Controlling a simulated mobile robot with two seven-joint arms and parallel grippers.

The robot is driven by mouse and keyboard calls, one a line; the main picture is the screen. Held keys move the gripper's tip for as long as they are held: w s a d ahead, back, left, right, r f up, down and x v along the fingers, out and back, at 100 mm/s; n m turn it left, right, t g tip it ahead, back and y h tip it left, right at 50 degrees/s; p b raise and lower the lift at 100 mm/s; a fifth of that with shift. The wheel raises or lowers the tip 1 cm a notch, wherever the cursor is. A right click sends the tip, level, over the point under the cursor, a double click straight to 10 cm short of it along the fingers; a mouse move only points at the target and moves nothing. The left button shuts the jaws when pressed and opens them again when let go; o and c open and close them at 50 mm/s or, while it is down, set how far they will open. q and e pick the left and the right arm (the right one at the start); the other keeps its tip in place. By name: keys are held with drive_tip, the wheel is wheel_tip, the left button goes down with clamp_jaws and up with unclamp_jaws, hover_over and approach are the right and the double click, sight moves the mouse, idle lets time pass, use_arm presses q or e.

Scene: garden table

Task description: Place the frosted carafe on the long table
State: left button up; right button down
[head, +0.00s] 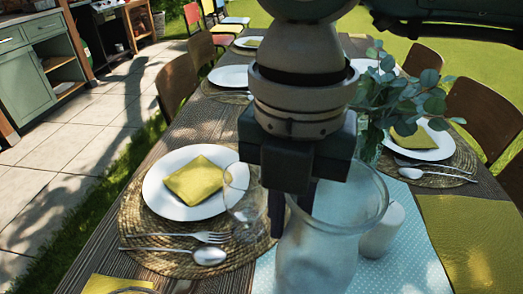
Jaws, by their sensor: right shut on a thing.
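The frosted carafe (318,254), a pale translucent vessel with a wide round mouth, is at the lower middle of the head view. My right gripper (291,212) comes down from above and is shut on the carafe's wall at the left side of its rim. The carafe looks upright over the light blue runner of the long table (185,135). Its base is cut off by the bottom edge, so I cannot tell whether it touches the table. My left gripper is not in view.
A clear wine glass (240,200) stands close left of the carafe, by a white plate (158,196) with a yellow napkin. A white cup-like object (382,232) is close on the right. A leafy plant (400,95) stands behind. Chairs line both table sides.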

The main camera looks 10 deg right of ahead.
drive_tip(key=shift+f, duration=1.1)
drive_tip(key=shift+f, duration=0.2)
drive_tip(key=c, duration=0.9)
unclamp_jaws()
drive_tip(key=r, duration=1.2)
drive_tip(key=shift+w+r, duration=0.2)
